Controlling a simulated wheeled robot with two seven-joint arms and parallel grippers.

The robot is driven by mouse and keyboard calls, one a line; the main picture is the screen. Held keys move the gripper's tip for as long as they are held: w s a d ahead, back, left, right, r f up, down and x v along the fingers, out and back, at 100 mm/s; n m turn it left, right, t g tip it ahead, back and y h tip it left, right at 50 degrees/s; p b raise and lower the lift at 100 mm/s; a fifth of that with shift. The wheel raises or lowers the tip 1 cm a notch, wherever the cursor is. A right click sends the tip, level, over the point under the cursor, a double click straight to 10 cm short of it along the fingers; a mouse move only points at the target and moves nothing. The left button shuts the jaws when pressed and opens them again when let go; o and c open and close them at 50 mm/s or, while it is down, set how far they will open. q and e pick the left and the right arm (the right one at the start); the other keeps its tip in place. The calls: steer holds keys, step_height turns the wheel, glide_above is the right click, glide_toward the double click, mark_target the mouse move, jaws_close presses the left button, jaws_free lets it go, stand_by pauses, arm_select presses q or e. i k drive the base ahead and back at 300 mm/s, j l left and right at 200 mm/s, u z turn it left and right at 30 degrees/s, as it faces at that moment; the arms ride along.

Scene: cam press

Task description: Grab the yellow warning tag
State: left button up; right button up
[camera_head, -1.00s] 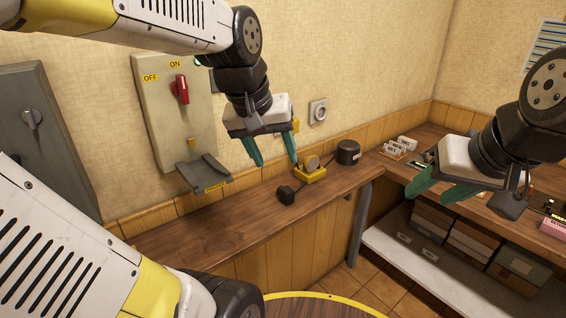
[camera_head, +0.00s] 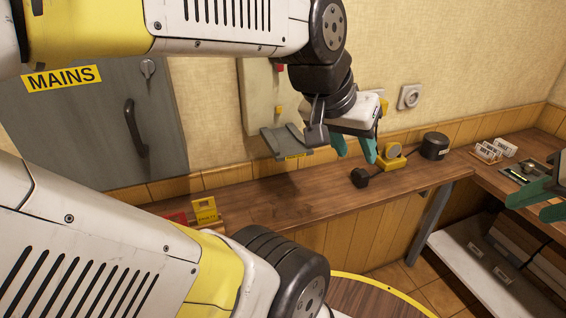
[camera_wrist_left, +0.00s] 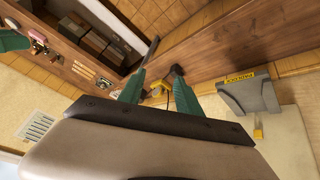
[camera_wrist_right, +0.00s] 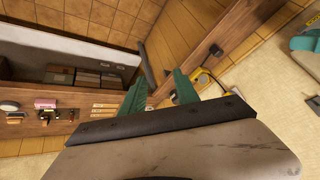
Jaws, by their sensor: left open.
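A yellow tag (camera_head: 204,210) with small dark print stands on the wooden counter at the left in the head view, beside a red item (camera_head: 176,218). My lower white arm hides part of the area in front of them. My left gripper (camera_head: 355,156) is open and empty, above the counter well right of the tag, near a small yellow stand. Its teal fingers also show apart in the left wrist view (camera_wrist_left: 158,85). My right gripper (camera_head: 535,203) is at the right edge, partly cut off. Its fingers are apart and empty in the right wrist view (camera_wrist_right: 160,85).
A grey cabinet marked MAINS (camera_head: 90,130) is on the left wall. A grey bracket (camera_head: 287,141) projects from the wall box. A black knob (camera_head: 360,177), the yellow stand (camera_head: 392,160) and a black cylinder (camera_head: 434,146) are on the counter. The counter's middle is clear.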

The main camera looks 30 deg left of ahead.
mark_target(205, 215)
steer(key=u, duration=2.15)
steer(key=k+l+u, duration=0.1)
steer(key=k+u, duration=0.6)
